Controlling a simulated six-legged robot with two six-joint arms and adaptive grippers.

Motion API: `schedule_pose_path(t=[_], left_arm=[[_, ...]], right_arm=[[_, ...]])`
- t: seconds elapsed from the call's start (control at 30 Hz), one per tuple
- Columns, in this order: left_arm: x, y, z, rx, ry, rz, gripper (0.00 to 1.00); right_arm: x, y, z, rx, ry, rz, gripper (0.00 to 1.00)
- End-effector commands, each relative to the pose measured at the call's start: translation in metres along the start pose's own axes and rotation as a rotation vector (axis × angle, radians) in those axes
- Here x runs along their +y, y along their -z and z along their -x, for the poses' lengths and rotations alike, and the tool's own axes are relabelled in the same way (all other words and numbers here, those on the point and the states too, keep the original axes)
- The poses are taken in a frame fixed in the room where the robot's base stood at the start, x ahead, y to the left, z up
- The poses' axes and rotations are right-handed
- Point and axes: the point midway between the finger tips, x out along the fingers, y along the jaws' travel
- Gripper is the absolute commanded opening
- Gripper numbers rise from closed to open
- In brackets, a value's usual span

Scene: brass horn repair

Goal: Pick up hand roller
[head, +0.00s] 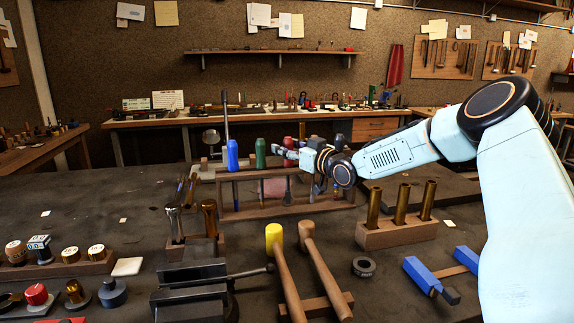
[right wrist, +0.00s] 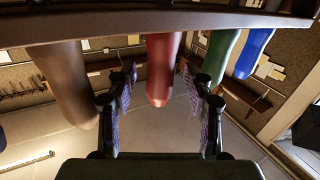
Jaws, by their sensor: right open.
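A wooden rack (head: 290,205) on the dark bench holds several upright tools with coloured handles. A red handle (head: 289,142) stands near its middle, beside a green handle (head: 260,150). Which tool is the hand roller I cannot tell for sure. My right gripper (head: 289,153) reaches in from the right at the height of the handles and partly hides the red one. In the right wrist view, the red handle (right wrist: 162,70) is between the two open fingers of my right gripper (right wrist: 165,85), with a gap on both sides. My left gripper is not in view.
A blue handle (head: 233,155) stands left of the green one; a brown handle (right wrist: 62,75) is close to one finger in the right wrist view. A vise (head: 195,290), mallets (head: 275,238) and a block of brass tubes (head: 400,232) stand in front of the rack.

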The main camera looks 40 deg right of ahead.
Motion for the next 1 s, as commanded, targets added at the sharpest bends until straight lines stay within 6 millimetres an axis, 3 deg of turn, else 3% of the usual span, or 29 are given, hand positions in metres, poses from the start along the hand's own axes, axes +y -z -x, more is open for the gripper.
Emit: schedule_pose_path(t=[0.37, 1.0], left_arm=[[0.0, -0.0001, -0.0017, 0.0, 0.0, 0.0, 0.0], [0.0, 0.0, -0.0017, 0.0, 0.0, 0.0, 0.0]], right_arm=[[-0.0006, 0.0006, -0.0053, 0.001, 0.001, -0.002, 0.51], [-0.0005, 0.0006, -0.0051, 0.001, 0.001, -0.001, 0.0]])
